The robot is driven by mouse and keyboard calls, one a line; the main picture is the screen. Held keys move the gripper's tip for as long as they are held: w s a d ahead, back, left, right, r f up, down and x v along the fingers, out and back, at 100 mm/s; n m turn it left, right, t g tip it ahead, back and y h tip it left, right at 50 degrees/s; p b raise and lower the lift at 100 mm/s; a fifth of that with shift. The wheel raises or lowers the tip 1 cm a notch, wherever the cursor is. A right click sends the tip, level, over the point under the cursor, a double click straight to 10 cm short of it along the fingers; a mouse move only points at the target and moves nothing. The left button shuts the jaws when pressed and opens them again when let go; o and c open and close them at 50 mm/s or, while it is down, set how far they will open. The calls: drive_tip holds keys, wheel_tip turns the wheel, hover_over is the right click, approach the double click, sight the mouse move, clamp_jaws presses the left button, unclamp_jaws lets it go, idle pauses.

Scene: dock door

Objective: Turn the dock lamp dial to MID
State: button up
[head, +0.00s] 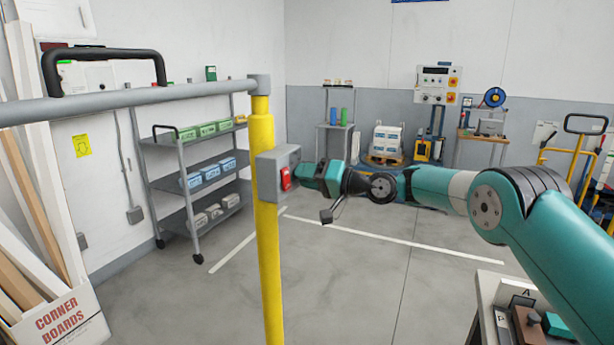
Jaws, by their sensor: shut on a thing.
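A small grey box (273,160) is fixed to a yellow upright post. A red dial (286,178) shows on the face of the box that is turned to the right. My gripper (297,176) reaches in from the right, level with the box, and is shut on the dial. The fingers are small in the view and partly hide the dial. No markings such as MID can be read, and the dial's setting cannot be told from here. The lamp is not identifiable in the view.
The yellow post (268,270) carries a grey rail (200,94) running left. Behind stands a grey shelf cart (197,170) with bins. Corner boards (66,318) lean at lower left. A bench (498,290) with small items is at lower right. The middle floor is clear.

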drive_tip(key=shift+m, duration=0.3)
idle(0.4)
drive_tip(key=o, duration=0.9)
drive_tip(key=shift+d, duration=0.1)
drive_tip(key=b+v, duration=0.6)
drive_tip(key=v, duration=1.1)
drive_tip(key=shift+s+d+r, duration=0.1)
drive_tip(key=shift+d, duration=0.05)
